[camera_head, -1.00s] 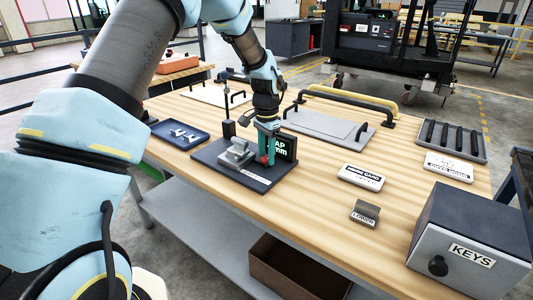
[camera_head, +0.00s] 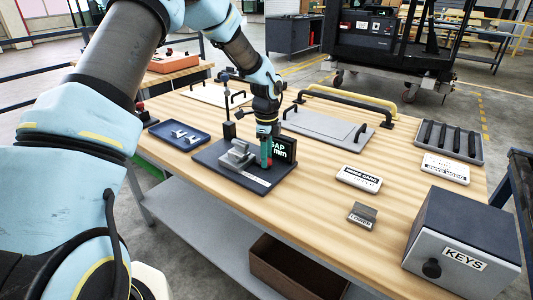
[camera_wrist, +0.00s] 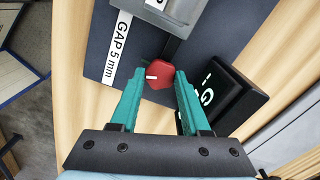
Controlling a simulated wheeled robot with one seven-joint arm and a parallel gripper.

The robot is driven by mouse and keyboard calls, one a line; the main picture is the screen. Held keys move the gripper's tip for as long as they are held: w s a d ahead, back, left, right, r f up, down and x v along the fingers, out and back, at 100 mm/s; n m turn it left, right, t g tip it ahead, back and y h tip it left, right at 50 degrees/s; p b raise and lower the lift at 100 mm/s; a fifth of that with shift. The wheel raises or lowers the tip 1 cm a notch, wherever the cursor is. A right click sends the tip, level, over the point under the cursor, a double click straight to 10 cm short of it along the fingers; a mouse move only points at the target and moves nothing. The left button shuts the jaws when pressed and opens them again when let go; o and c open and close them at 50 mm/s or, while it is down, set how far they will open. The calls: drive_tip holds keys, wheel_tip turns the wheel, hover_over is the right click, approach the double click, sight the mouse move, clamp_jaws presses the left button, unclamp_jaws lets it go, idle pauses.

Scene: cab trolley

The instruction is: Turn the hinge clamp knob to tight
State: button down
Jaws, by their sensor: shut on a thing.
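The red clamp knob (camera_wrist: 160,76), with a short white mark on it, sits beside the grey metal hinge clamp (camera_head: 238,155) on a dark base plate (camera_head: 212,158). My gripper (camera_wrist: 162,70) has its green fingers on either side of the knob and is shut on it. In the head view my gripper (camera_head: 266,160) points down at the right side of the clamp, and its fingers mostly hide the knob. A white strip (camera_wrist: 117,48) on the plate reads "GAP 5 mm". A dark display box (camera_head: 284,148) stands right next to the gripper, its text partly hidden.
A blue tray (camera_head: 160,133) with small parts lies left of the plate. A grey panel with a handle (camera_head: 320,122) lies behind. Labels, a small grey bracket (camera_head: 363,214) and the KEYS box (camera_head: 462,240) are to the right. Bare wood lies between.

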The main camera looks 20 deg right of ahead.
drive_tip(key=shift+m+p, duration=0.6)
drive_tip(key=shift+m, duration=1.2)
drive_tip(key=shift+c, duration=1.9)
unclamp_jaws()
wheel_tip(320, 180, up, 11)
drive_tip(key=b, duration=0.2)
drive_tip(key=shift+f, duration=0.1)
